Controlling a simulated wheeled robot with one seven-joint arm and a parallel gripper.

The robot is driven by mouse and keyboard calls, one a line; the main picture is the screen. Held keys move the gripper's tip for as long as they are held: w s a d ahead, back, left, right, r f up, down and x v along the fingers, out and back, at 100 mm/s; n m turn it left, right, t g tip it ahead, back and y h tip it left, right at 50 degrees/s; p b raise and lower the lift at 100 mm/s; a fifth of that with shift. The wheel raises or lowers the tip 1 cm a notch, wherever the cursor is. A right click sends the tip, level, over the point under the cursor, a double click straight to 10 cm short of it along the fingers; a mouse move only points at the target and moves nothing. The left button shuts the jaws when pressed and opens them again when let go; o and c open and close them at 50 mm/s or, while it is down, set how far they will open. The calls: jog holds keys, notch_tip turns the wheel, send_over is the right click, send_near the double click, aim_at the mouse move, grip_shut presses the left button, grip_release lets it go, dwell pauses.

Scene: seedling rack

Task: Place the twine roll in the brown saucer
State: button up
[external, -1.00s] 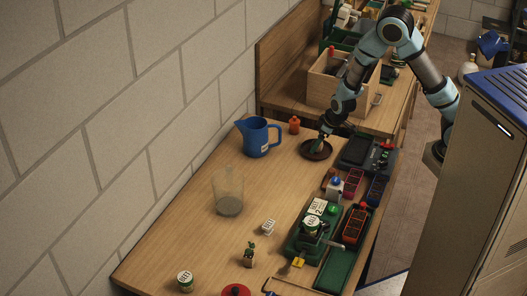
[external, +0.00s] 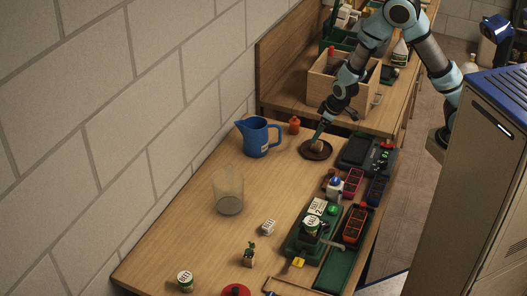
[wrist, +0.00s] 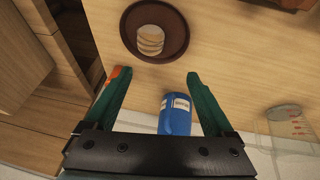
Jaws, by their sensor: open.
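The brown saucer (external: 304,152) lies on the table near its back end, and it also shows at the top of the wrist view (wrist: 180,48). The twine roll (wrist: 150,40), pale tan with bands, sits inside the saucer's rim; it is small in the external view (external: 317,146). My gripper (wrist: 152,74) is open and empty, its green fingers spread apart from the roll. In the external view my gripper (external: 321,131) is above the saucer, close over the roll.
A blue pitcher (external: 257,137) and an orange bottle (external: 294,125) stand left of the saucer. A dark tray (external: 357,151) lies to its right. A clear beaker (external: 228,190) stands nearer the front. A wooden crate (external: 330,92) stands behind.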

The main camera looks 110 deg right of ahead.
jog(key=w+a+r+n+y, duration=0.1)
jog(key=w+a, duration=0.1)
jog(key=a, duration=0.3)
jog(key=w+a+r+n+y, duration=0.1)
jog(key=w+a+r, duration=0.1)
jog(key=a, duration=0.3)
jog(key=s+a+r+n+y+b, duration=0.1)
jog(key=s+a+r+n, duration=0.1)
jog(key=a, duration=0.8)
jog(key=s+a+r+n+b, duration=0.1)
jog(key=s+a+r+n, duration=0.2)
jog(key=a, duration=0.8)
jog(key=shift+s+r+g+y, duration=0.15)
jog(key=shift+s+g+y, duration=0.2)
jog(key=shift+s, duration=0.7)
